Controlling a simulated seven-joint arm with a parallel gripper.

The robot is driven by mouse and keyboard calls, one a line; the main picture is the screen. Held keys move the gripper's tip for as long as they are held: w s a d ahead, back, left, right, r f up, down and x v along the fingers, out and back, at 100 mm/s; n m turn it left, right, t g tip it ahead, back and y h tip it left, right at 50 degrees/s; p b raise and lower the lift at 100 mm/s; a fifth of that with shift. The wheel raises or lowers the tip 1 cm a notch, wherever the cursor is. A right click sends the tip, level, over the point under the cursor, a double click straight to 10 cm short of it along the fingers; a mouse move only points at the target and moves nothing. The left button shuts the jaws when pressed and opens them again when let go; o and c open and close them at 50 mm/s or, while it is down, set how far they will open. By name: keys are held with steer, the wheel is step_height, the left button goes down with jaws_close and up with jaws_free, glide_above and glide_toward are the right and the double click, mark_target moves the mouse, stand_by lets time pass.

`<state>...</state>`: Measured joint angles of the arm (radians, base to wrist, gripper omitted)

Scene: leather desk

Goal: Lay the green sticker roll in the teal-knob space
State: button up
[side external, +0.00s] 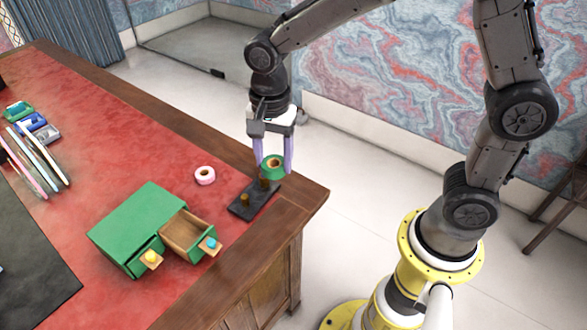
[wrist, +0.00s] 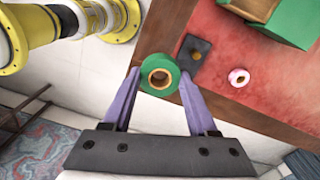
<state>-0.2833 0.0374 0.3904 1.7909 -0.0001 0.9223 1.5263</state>
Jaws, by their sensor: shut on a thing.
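The green sticker roll (side external: 272,165) has a tan core and is held between the two purple fingers of my gripper (side external: 273,160). The roll also shows in the wrist view (wrist: 160,75), between the fingertips. The green drawer box (side external: 140,215) stands to the left of the stand. Its teal-knob drawer (side external: 185,232) is pulled out and looks empty. Its yellow-knob drawer (side external: 148,255) is open only a little.
A pink roll (side external: 204,175) lies on the red desk top between the box and the stand. Pens (side external: 40,160) and small blue and green items (side external: 32,122) lie at the far left. A black mat (side external: 35,260) covers the near left. The desk's wooden edge is close to the stand.

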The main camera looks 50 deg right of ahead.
steer(key=w+a+f+n, duration=0.1)
steer(key=w+a+f, duration=0.1)
steer(key=w+a, duration=1.1)
steer(key=shift+n, duration=0.3)
steer(key=shift+s+a+f, duration=0.2)
steer(key=shift+a+f, duration=0.5)
steer(key=shift+f, duration=0.85)
steer(key=shift+s+a+f, duration=0.15)
steer(key=shift+a+f, duration=0.6)
steer(key=shift+f, duration=0.85)
steer(key=shift+s+a+f, duration=0.2)
steer(key=shift+a+f, duration=0.5)
steer(key=shift+f, duration=0.85)
steer(key=o, duration=1.4)
